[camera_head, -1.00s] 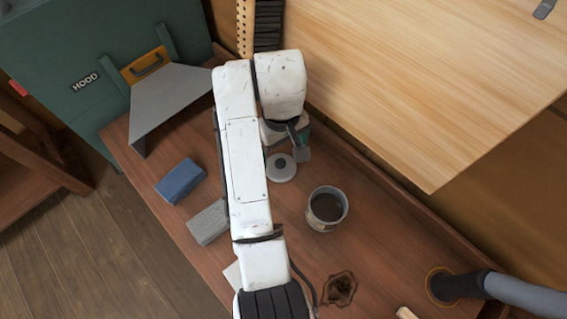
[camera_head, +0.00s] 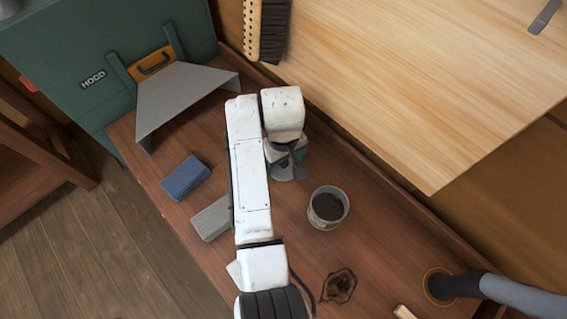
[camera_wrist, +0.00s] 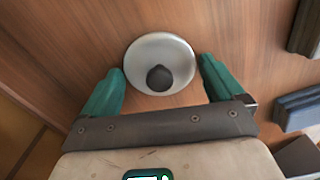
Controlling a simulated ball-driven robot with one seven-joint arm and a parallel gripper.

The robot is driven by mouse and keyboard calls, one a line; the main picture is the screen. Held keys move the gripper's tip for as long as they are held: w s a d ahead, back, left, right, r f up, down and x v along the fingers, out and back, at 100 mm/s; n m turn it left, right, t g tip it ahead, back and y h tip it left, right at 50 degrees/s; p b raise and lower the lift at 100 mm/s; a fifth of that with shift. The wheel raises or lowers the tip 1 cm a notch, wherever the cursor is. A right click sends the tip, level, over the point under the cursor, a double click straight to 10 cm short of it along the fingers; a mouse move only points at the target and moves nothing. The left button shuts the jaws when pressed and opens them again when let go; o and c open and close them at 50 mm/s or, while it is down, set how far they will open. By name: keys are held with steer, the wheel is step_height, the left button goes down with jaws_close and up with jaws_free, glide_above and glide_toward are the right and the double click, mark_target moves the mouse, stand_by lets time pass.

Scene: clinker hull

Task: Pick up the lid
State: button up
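The lid is a pale grey disc with a dark round knob, lying on the wooden bench. In the wrist view the lid (camera_wrist: 178,48) sits just ahead of and between the two green fingers of my gripper (camera_wrist: 162,72). The fingers are apart with a gap on both sides of the lid, and nothing is held. In the head view my gripper (camera_head: 286,165) hangs over the lid's place and hides most or all of it.
An open can (camera_head: 322,222) with dark contents stands right of my gripper. A blue block (camera_head: 184,178) and a grey block (camera_head: 211,219) lie to the left. A grey metal hood (camera_head: 180,95) is at the far left, a dark hose (camera_head: 490,287) at the right. A wooden panel (camera_head: 430,80) overhangs behind.

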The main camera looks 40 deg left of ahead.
steer(key=c, duration=0.7)
steer(key=shift+r, duration=0.1)
